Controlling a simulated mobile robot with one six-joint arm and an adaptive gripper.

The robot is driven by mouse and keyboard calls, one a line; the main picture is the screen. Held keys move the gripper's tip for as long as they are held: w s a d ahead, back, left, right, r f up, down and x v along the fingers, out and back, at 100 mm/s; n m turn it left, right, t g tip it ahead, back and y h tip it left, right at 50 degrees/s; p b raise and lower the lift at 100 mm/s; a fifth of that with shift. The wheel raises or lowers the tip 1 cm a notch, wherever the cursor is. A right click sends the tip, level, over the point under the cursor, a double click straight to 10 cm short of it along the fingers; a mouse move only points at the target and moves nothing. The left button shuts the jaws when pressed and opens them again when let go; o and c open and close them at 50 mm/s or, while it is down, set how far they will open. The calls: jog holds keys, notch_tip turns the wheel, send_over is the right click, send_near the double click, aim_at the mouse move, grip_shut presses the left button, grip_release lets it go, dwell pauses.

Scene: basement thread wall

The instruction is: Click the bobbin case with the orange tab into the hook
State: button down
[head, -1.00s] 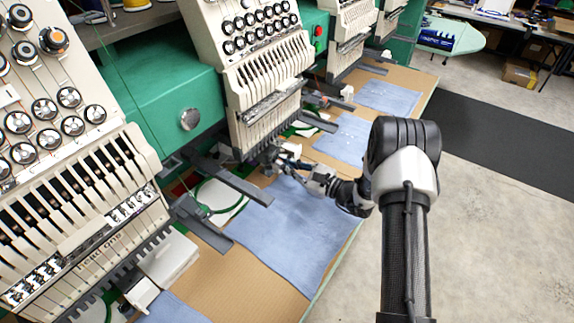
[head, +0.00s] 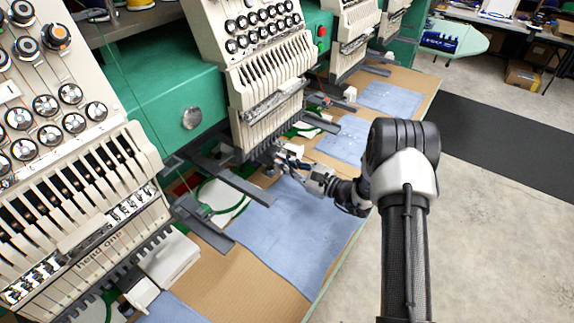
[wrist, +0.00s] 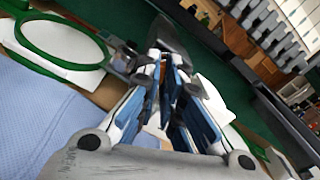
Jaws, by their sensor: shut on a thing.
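My gripper (head: 283,160) reaches in under the sewing head of the middle embroidery machine (head: 262,75), above the blue cloth's inner edge. In the wrist view my gripper's fingers (wrist: 168,80), with blue pads, are close together and point into the machine, beside a dark grey metal arm (wrist: 180,45). The bobbin case and its orange tab cannot be made out; the fingers hide what is between them. The hook is also not clearly visible in either view.
A green hoop (wrist: 65,40) lies to the left in the wrist view. Blue cloth (head: 280,225) covers the tan table (head: 225,275) below my arm. Grey machine arms (head: 232,178) jut out left of my gripper. Open floor (head: 490,230) lies to the right.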

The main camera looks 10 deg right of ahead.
jog(key=c, duration=1.7)
grip_release()
jog(key=v, duration=1.2)
jog(key=s+a+r+n+g+h, duration=0.2)
jog(key=s+a+r+n+g, duration=1.05)
jog(key=s+a+r, duration=0.35)
jog(key=s+d+r+n+t+h, duration=0.1)
jog(key=s+d+n+h, duration=0.2)
jog(key=s, duration=0.2)
jog(key=s+d+r+n+t+h, duration=0.1)
jog(key=s+d+n+t+h, duration=0.1)
jog(key=s, duration=0.4)
jog(key=s+d+r+n+t+h, duration=0.1)
jog(key=s+d+n+h, duration=0.4)
jog(key=shift+s+r+t+h, duration=0.15)
jog(key=shift+s+t+h, duration=0.1)
jog(key=shift+h, duration=0.15)
